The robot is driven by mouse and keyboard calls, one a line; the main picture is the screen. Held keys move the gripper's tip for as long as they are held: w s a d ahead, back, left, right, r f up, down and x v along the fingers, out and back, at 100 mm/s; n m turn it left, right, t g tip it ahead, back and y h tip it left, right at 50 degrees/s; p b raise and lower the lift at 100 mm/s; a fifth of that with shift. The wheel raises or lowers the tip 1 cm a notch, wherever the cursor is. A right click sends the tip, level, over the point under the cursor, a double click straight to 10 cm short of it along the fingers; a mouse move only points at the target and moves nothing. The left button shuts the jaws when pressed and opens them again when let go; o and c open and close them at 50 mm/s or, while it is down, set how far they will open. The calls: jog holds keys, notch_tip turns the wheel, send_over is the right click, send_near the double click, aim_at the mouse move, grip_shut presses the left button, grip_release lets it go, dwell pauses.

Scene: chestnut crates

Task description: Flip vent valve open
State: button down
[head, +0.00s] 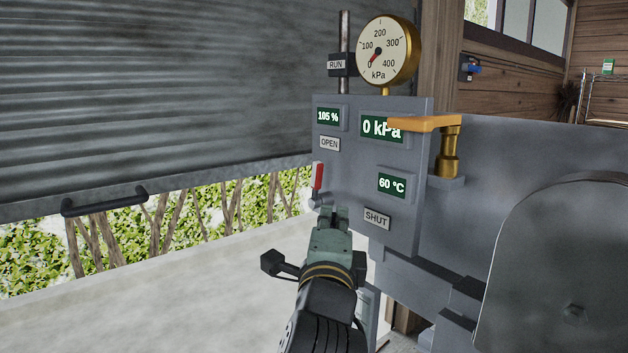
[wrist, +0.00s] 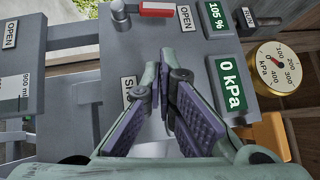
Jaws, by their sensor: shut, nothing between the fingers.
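A small lever with a red grip (head: 318,176) stands upright from a grey pivot at the panel's left edge. An OPEN plate (head: 330,143) is above it and a SHUT plate (head: 377,218) lower right. In the wrist view the red grip (wrist: 156,9) is at the top edge. A brass valve (head: 449,155) with an orange handle pointing left is at the panel's right side. No label shows which is the vent valve. My gripper (head: 341,210) is shut and empty before the lower panel, right of the red lever's pivot. Its fingers (wrist: 160,82) partly hide SHUT in the wrist view.
The grey panel (head: 350,180) carries displays of 105 %, 0 kPa and 60 °C. A corrugated shutter (head: 150,90) with a black handle is left. A grey rounded cover (head: 560,260) is right.

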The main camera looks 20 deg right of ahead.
jog(key=d, duration=0.1)
jog(key=p, duration=0.4)
send_near(322, 180)
jog(key=w+d+r, duration=0.1)
jog(key=w+d, duration=0.3)
jog(key=shift+w+m, duration=0.3)
jog(key=shift+w, duration=0.15)
jog(key=shift+w+a+r, duration=0.15)
jog(key=shift+w+r, duration=0.15)
jog(key=shift+w, duration=0.1)
jog(key=shift+w+a+r, duration=0.2)
jog(key=shift+w+r, duration=0.15)
jog(key=shift+w, duration=0.1)
